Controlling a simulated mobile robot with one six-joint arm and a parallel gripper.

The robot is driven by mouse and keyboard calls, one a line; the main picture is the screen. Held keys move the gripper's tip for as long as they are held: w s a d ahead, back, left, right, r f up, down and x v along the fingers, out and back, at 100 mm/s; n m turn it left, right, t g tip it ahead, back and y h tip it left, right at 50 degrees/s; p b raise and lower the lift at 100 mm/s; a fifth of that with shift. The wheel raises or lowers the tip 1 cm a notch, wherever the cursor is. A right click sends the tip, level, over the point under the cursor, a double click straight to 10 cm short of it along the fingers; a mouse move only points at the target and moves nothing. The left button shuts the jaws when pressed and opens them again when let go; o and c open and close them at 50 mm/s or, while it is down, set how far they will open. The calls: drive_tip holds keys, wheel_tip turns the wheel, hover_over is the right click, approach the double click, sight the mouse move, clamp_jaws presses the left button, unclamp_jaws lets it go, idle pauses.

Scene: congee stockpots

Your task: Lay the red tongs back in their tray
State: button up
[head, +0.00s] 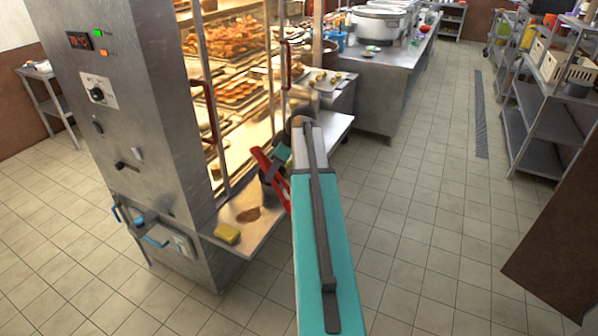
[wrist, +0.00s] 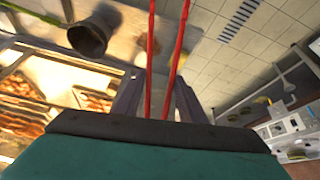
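The red tongs (head: 264,160) are at my gripper (head: 273,171), above the steel ledge of the warming cabinet. In the wrist view the two long red arms of the tongs (wrist: 151,55) run up and away from between my gripper's grey fingers (wrist: 160,100). The fingers are closed in around the tongs, which hang clear of the ledge. My forearm hides part of the ledge. I cannot make out a tray for the tongs in either view.
A dark metal cup (wrist: 88,36) is close left of the tongs in the wrist view. The glazed cabinet (head: 130,110) stands left. Tiled floor (head: 430,210) is free on the right.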

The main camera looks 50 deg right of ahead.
drive_tip(key=w+a+r+n, duration=0.1)
drive_tip(key=w+a+r, duration=0.15)
drive_tip(key=a, duration=0.55)
drive_tip(key=w+a+r, duration=0.1)
drive_tip(key=w+a, duration=0.2)
drive_tip(key=a, duration=0.5)
drive_tip(key=w+a+r+n, duration=0.1)
drive_tip(key=w+a+r, duration=0.1)
drive_tip(key=a, duration=0.6)
drive_tip(key=s+a+r+m+h, duration=0.1)
drive_tip(key=s+a+r+m, duration=0.1)
drive_tip(key=a, duration=0.6)
drive_tip(key=s+a+r+m+h, duration=0.1)
drive_tip(key=s+a+r+m, duration=0.1)
drive_tip(key=a+m, duration=0.3)
drive_tip(key=shift+s+a+r+m+h+b, duration=0.15)
drive_tip(key=shift+a+r+m+h+b, duration=0.25)
drive_tip(key=shift+a, duration=1.35)
